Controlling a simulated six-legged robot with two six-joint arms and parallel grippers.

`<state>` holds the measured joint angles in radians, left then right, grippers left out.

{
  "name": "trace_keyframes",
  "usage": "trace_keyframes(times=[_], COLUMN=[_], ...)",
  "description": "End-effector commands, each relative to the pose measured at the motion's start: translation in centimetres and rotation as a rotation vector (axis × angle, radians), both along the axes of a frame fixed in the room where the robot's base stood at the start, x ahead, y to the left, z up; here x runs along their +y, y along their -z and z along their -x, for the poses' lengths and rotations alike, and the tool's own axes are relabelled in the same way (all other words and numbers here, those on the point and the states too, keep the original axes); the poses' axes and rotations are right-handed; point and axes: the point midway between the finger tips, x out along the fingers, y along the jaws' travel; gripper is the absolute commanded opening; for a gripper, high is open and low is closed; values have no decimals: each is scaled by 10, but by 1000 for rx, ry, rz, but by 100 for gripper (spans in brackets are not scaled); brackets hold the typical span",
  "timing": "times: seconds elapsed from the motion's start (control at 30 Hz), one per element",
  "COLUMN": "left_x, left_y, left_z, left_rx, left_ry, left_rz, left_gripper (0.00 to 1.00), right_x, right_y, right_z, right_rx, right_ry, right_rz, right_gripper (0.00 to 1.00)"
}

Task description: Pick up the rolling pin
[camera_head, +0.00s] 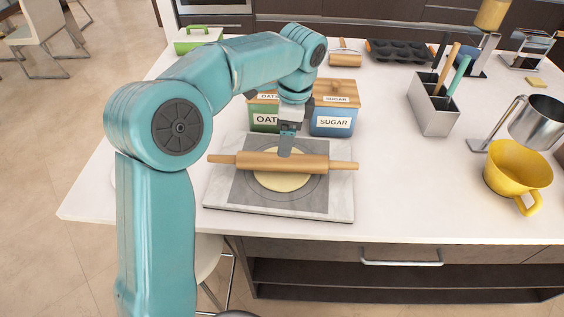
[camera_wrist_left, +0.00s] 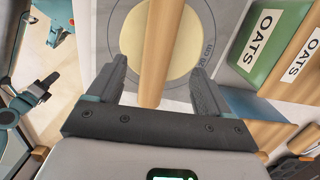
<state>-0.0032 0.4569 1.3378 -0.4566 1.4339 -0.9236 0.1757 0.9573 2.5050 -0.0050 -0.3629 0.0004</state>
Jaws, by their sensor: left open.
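The wooden rolling pin (camera_head: 268,161) lies across a round of pale dough (camera_head: 282,182) on a grey mat over a marble board (camera_head: 335,205). My left gripper (camera_head: 286,147) is above the middle of the pin, pointing down. In the left wrist view, the rolling pin (camera_wrist_left: 158,50) runs between the two fingers of the left gripper (camera_wrist_left: 160,85). The fingers are open, with a gap on either side of the pin. The far finger is mostly hidden in the head view.
Oats (camera_head: 264,112) and sugar (camera_head: 334,121) canisters stand right behind the board, close to my gripper. The counter between the board and bowl is clear.

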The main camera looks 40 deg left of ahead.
Motion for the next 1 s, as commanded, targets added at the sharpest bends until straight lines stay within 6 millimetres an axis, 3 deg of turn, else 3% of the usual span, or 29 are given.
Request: trace_keyframes(times=[0.1,0.27,0.6,0.87,1.0], left_x=[2,3,8,9,9], left_y=[19,30,77,80,80], left_z=[2,1,0,0,0], left_rx=[2,1,3,0,0], left_ry=[0,0,0,-1,-1], left_rz=[-1,-1,1,0,0], left_gripper=[79,79,79,79,37], right_x=[0,0,0,0,0], right_y=[2,2,-1,-1,-1], right_z=[0,0,0,0,0], right_rx=[0,0,0,0,0], right_ry=[0,0,0,0,0], right_rz=[0,0,0,0,0], right_gripper=[0,0,0,0,0])
